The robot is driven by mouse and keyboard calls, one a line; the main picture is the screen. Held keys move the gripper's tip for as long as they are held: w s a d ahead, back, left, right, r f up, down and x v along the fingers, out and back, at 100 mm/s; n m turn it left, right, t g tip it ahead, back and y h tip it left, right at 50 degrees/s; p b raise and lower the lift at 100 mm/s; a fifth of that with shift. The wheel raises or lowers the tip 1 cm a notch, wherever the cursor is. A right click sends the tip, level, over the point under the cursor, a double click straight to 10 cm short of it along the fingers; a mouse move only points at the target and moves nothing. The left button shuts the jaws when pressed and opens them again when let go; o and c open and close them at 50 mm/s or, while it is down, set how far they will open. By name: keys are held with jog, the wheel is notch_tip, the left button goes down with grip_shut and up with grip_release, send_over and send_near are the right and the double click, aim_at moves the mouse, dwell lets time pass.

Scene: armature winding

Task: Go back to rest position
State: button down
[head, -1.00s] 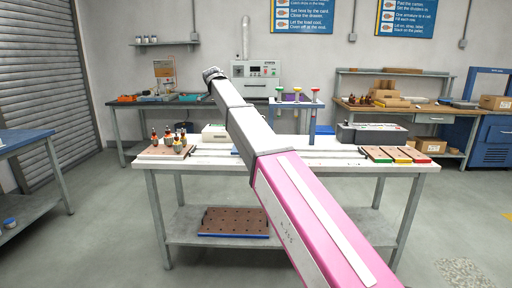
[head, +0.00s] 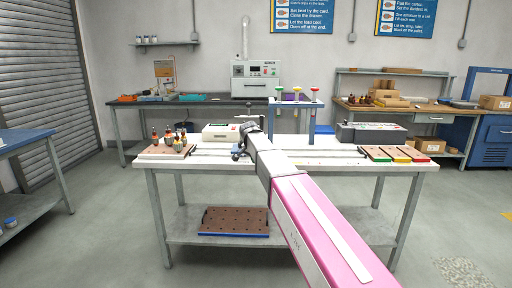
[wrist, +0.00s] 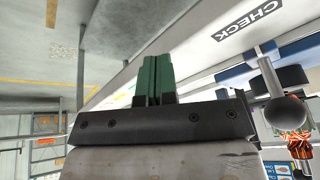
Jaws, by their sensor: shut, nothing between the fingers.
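My gripper (head: 238,155) is at the end of my pink and grey arm, over the middle of the white workbench (head: 290,162). In the wrist view its two green fingers (wrist: 153,80) are pressed together with nothing between them. How high it is above the bench top is hard to tell in the head view.
A brown tray with several armatures (head: 165,148) stands at the bench's left end. Red, yellow and green trays (head: 396,154) lie at its right end. A blue stand with coloured knobs (head: 312,115) and a white box (head: 220,132) are behind. A pegboard tray (head: 235,221) is on the lower shelf.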

jog(key=s+d+f+n+g, duration=0.1)
jog(key=s+d+f+n, duration=0.1)
jog(key=s+d+f, duration=0.4)
jog(key=s+d+f+n+g+y, duration=0.1)
jog(key=s+d+f+n, duration=0.2)
jog(key=s+f, duration=0.9)
jog(key=s+d+f+n+g+y, duration=0.1)
jog(key=s+d+f+n, duration=0.2)
jog(key=s+d+f, duration=0.6)
jog(key=s+d, duration=0.1)
jog(key=s, duration=0.2)
jog(key=shift+s+g, duration=0.4)
